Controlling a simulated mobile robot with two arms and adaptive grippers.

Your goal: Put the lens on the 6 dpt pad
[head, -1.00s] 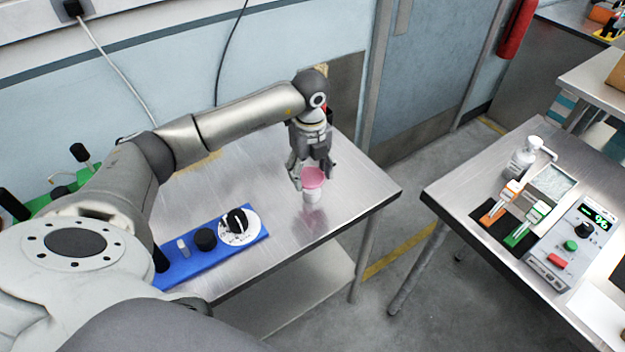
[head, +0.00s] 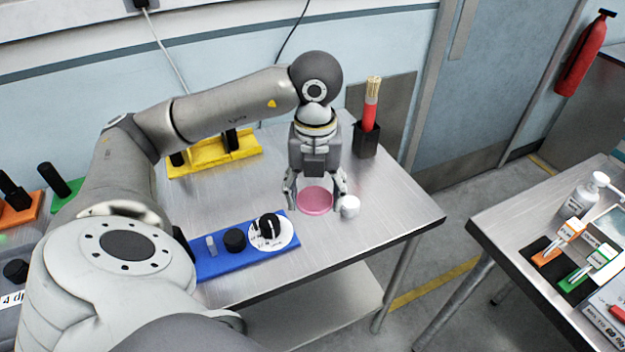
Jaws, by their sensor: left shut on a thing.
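The lens is a round pink disc (head: 315,201) in the head view. My left gripper (head: 315,197) points down with one finger at each side of the disc and is shut on it. The lens seems to be just above the metal table, but the gap is hard to judge. A label reading "4 dp" (head: 12,300) shows, cut off, at the left edge. I cannot make out a 6 dpt pad in this view. My right gripper is not in view.
A small white pot (head: 350,207) stands right beside the lens. A blue block with a dial (head: 216,267) lies in front, a yellow block (head: 193,165) behind. A black holder (head: 366,140) with a red-handled brush stands behind right. The table's right part is clear.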

